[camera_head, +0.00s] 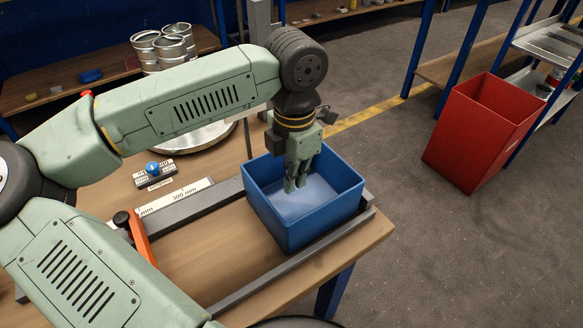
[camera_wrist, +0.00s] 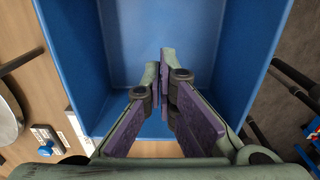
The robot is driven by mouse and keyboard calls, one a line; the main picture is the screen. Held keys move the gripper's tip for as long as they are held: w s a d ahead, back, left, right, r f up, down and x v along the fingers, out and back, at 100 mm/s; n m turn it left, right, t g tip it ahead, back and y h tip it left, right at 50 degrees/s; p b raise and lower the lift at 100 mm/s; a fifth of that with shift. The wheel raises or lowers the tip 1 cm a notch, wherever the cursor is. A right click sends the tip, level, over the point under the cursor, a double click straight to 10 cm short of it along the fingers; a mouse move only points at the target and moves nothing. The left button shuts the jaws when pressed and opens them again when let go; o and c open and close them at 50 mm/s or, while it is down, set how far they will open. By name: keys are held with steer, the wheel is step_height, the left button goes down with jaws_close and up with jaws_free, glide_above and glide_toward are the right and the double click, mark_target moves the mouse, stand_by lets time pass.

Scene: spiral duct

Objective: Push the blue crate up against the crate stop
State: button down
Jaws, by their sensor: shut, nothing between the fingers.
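The blue crate (camera_head: 288,236) stands upright and open at the top near the bench's right end, between two grey rails. It looks empty apart from my gripper. My gripper (camera_head: 295,187) points down inside the crate, shut and holding nothing. In the wrist view, the shut fingers (camera_wrist: 165,75) are over the inside of the crate (camera_wrist: 245,50). I cannot tell whether they touch a wall or the floor. A short grey bar (camera_head: 366,198) at the rails' right end may be the crate stop. Its contact with the crate is unclear.
The front rail (camera_head: 270,277) and back rail (camera_head: 205,202) run along the bench. An orange piece (camera_head: 141,238) with a black knob and a 300 mm scale lie left of the crate. A red bin (camera_head: 482,135) stands on the floor at right. Metal cans (camera_head: 172,47) stand behind.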

mark_target(276, 207)
step_height(276, 207, down, 6)
steer(key=shift+r+p, duration=0.1)
steer(key=shift+p, duration=0.25)
steer(key=shift+s+a+f+p, duration=0.25)
steer(key=shift+s+a+p, duration=0.55)
steer(key=shift+a, duration=0.4)
steer(key=shift+s+a+f, duration=0.1)
steer(key=shift+s+a, duration=0.25)
steer(key=shift+a+f, duration=0.1)
